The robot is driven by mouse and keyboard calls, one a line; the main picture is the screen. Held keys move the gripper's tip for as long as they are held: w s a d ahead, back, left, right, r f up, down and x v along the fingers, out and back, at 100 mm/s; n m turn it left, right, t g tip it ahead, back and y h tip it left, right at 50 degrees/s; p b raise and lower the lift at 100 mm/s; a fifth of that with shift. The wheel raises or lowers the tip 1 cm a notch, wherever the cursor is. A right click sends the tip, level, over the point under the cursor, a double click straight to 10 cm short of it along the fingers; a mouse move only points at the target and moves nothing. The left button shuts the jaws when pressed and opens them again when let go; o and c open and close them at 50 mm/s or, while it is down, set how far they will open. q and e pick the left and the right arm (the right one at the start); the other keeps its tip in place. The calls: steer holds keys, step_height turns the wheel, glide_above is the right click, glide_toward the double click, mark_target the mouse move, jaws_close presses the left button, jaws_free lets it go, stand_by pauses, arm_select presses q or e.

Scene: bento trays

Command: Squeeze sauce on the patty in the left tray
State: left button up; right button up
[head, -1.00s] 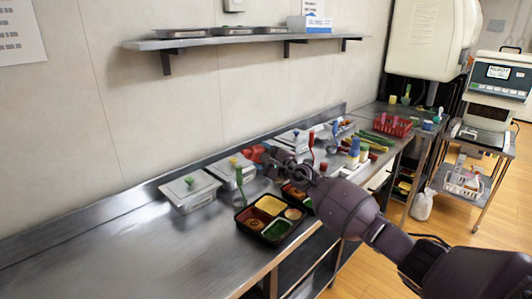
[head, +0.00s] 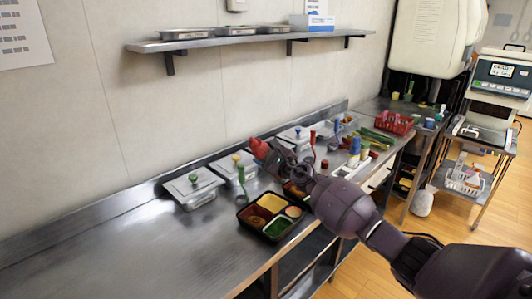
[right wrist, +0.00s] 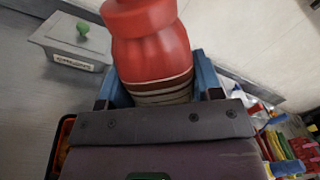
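My right gripper (head: 277,153) is shut on a red sauce bottle (head: 258,147), held above the counter behind the trays. In the right wrist view the bottle (right wrist: 152,45) sits between blue fingers (right wrist: 158,88), its striped lower part toward the gripper. The left tray (head: 264,238) is black, with coloured compartments. A brown patty (head: 254,221) lies in its front left compartment. The bottle is apart from the patty, farther back. A second tray (head: 293,190) is partly hidden behind my right arm. My left gripper is not in view.
Lidded metal containers (head: 194,184) line the wall behind the trays. A ladle with a green handle (head: 241,176) stands near the left tray. Bottles (head: 354,152) and a red basket (head: 394,122) are farther right. The counter's left part is clear.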

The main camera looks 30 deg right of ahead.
steer(key=r+m+p, duration=0.1)
steer(key=m, duration=0.1)
steer(key=r+m+p, duration=0.1)
steer(key=m+p, duration=0.1)
steer(key=shift+m, duration=0.4)
steer(key=shift+m+p, duration=0.7)
steer(key=shift+m, duration=0.7)
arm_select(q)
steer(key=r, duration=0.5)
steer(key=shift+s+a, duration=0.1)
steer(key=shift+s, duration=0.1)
arm_select(e)
steer(key=shift+f, duration=0.15)
